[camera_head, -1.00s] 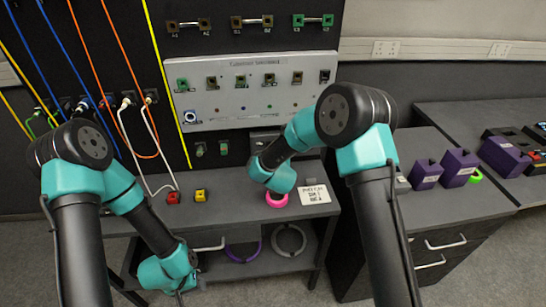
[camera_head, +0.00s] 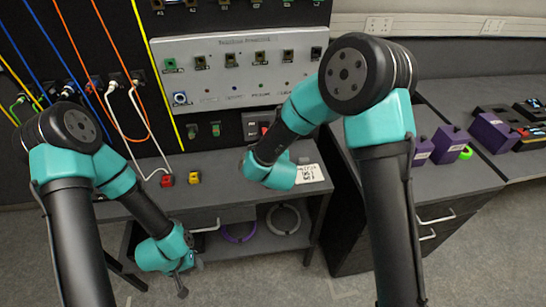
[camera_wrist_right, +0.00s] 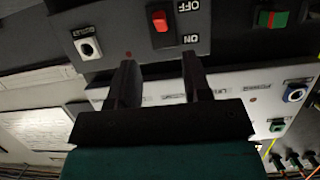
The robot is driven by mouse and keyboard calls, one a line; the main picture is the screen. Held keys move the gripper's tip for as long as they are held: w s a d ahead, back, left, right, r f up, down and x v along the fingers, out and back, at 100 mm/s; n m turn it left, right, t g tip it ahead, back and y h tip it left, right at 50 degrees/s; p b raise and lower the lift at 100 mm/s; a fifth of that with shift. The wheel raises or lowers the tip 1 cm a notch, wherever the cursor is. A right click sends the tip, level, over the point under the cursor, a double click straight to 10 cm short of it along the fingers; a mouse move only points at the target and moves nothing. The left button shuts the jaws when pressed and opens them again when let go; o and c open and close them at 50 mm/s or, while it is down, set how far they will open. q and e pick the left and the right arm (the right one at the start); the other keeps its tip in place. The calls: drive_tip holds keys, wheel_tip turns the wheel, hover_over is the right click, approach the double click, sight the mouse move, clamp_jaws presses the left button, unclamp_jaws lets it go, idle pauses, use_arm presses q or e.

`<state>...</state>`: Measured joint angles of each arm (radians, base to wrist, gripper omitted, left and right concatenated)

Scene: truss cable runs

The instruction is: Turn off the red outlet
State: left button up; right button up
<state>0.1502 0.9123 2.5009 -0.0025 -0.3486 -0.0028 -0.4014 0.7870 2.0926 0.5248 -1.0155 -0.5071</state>
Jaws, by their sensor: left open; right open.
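A grey box with a red rocker switch (camera_wrist_right: 159,20) shows in the right wrist view, with inverted OFF and ON labels beside the switch. In the head view the grey box (camera_head: 251,126) is on the black panel, partly hidden by my right arm. My right gripper (camera_wrist_right: 158,68) is open and empty, its fingers pointing at the box below the switch in the picture; I cannot tell if they touch. My left gripper (camera_head: 184,279) hangs low in front of the bench, open and empty.
A small red block (camera_head: 167,180) with a white cable and a yellow block (camera_head: 194,178) sit on the bench. A green-and-red switch (camera_wrist_right: 273,18) is near the grey box. Purple boxes (camera_head: 450,143) stand at right. Coloured cables run down the panel.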

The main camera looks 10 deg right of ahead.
drive_tip(key=v, duration=0.7)
drive_tip(key=shift+s, duration=0.25)
